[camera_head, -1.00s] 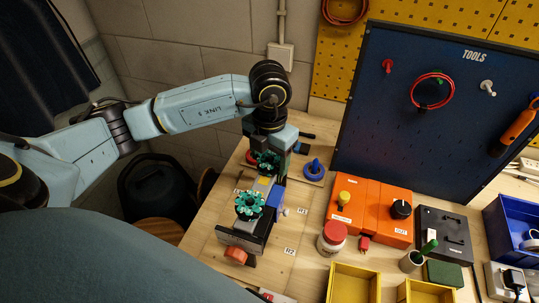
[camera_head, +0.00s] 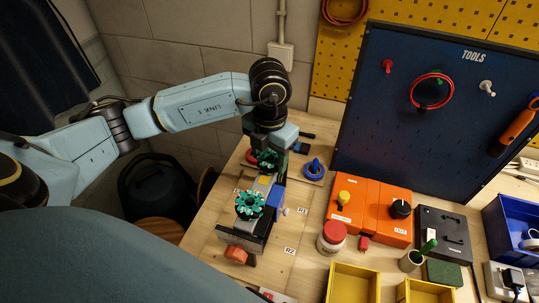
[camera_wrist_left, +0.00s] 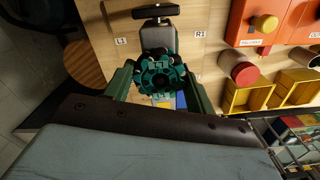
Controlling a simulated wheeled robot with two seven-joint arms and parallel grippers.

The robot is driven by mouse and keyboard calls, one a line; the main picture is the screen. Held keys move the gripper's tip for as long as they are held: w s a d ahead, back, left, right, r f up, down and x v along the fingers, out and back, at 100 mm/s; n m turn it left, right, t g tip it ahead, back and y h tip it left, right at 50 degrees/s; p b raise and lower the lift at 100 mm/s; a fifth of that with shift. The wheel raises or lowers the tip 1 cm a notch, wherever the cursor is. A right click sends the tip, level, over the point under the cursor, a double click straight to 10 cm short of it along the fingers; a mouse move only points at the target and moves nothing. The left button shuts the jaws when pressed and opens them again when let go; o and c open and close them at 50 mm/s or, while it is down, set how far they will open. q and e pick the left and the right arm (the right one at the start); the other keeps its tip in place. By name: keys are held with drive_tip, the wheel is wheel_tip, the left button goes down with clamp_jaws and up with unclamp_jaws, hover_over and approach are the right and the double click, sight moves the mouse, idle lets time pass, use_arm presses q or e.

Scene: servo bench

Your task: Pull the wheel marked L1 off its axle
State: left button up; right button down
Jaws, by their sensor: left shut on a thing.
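An L1 label (camera_wrist_left: 121,41) lies on the bench on the left in the wrist view, with an R1 label (camera_wrist_left: 200,33) opposite. My right gripper is not seen.
A blue ringed post (camera_head: 314,168) stands right of the gripper. Further right are orange boxes (camera_head: 370,207), a red-lidded jar (camera_head: 332,238) and yellow bins (camera_head: 354,284). A dark tool board (camera_head: 420,120) rises behind. Bare wood lies around the labels.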

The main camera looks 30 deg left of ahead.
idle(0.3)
use_arm(q)
drive_tip(key=shift+r+p, duration=2.1)
drive_tip(key=shift+r, duration=1.15)
